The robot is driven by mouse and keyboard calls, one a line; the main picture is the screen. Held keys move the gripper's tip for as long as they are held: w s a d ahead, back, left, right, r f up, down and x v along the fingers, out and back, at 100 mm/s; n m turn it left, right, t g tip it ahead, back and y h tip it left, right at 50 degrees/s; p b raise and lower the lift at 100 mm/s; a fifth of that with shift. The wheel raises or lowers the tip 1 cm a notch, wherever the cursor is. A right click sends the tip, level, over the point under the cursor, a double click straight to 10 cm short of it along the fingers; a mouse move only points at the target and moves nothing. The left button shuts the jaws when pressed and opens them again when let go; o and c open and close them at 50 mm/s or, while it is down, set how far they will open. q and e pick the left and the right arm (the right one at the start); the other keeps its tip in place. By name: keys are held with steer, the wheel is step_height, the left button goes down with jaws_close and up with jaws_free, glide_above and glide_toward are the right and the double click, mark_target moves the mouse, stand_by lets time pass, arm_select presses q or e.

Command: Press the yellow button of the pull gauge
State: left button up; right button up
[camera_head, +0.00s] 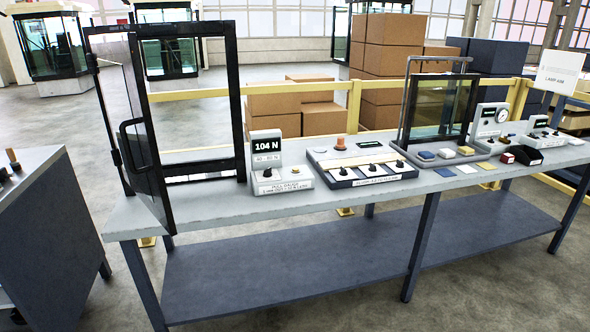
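The pull gauge (266,153) stands on the long grey workbench (220,207), just right of the black door frame. It has an upright white block with a dark display reading 104 N. Its low white base, with a label on the front edge, carries a black knob (267,173) and a small yellow button (295,170) to the right of the knob. The button is small, and I cannot tell whether it is pressed in. Nothing covers it in this view. Neither of my grippers is in view.
A black-framed glass door (149,135) stands ajar at the bench's left end. Right of the gauge are a panel with knobs (360,165), a framed glass pane (440,108) and another gauge (491,120). A dark grey cabinet (50,240) stands at far left, with floor between it and the bench.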

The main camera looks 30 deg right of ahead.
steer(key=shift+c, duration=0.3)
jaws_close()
